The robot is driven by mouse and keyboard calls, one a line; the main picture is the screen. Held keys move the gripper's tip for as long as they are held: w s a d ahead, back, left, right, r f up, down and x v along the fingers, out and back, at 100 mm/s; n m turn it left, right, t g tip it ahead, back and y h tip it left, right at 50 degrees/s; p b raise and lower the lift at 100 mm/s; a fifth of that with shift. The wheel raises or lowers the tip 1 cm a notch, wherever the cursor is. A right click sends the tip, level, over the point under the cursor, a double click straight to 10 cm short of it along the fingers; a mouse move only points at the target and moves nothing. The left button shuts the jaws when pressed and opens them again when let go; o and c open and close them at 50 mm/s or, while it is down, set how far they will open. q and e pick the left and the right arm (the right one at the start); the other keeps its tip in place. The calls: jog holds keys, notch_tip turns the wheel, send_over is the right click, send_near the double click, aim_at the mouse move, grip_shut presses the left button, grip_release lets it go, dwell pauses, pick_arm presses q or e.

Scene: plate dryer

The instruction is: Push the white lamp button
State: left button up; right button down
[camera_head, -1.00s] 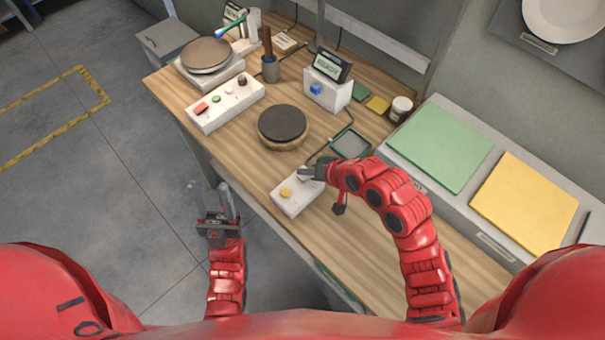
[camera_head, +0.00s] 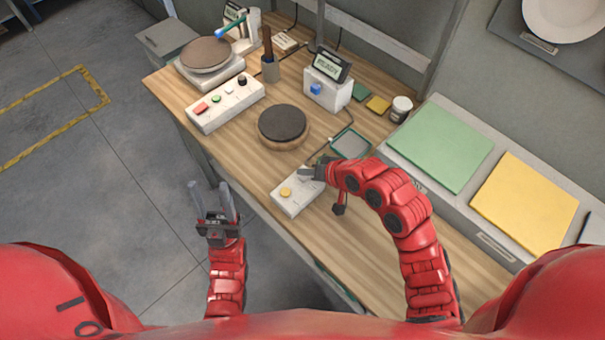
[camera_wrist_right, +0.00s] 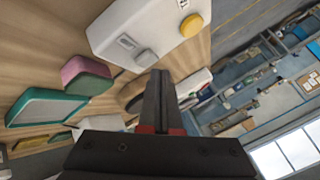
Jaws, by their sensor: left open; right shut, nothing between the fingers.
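A small white box (camera_head: 292,199) with a round yellow button (camera_head: 286,192) sits near the table's front edge. In the right wrist view the same white box (camera_wrist_right: 125,25) shows the yellow button (camera_wrist_right: 191,26) and a round whitish-grey button (camera_wrist_right: 146,58). My right gripper (camera_head: 306,173) is shut and empty over the far end of this box. In the wrist view its fingertips (camera_wrist_right: 160,74) appear very close to the whitish-grey button; I cannot tell whether they touch it. The gripper hides that button in the head view. My left gripper (camera_head: 211,189) is open and empty, off the table's front edge.
A dark round disc on a wooden base (camera_head: 282,124), a white panel with several buttons (camera_head: 225,104) and a box with a blue button (camera_head: 328,88) stand further back. A green-rimmed tray (camera_head: 350,143) lies just behind the right gripper. Green (camera_head: 440,147) and yellow (camera_head: 525,203) pads lie to the right.

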aim_at(305, 180)
jog(key=shift+f, duration=0.4)
jog(key=shift+f+b, duration=0.2)
jog(key=shift+b, duration=0.15)
dwell(0.3)
jog(key=shift+r+p, duration=0.45)
jog(key=shift+r, duration=0.25)
notch_tip(305, 180, up, 6)
jog(key=p, duration=0.3)
jog(key=shift+p, duration=0.35)
jog(key=shift+a+f, duration=0.1)
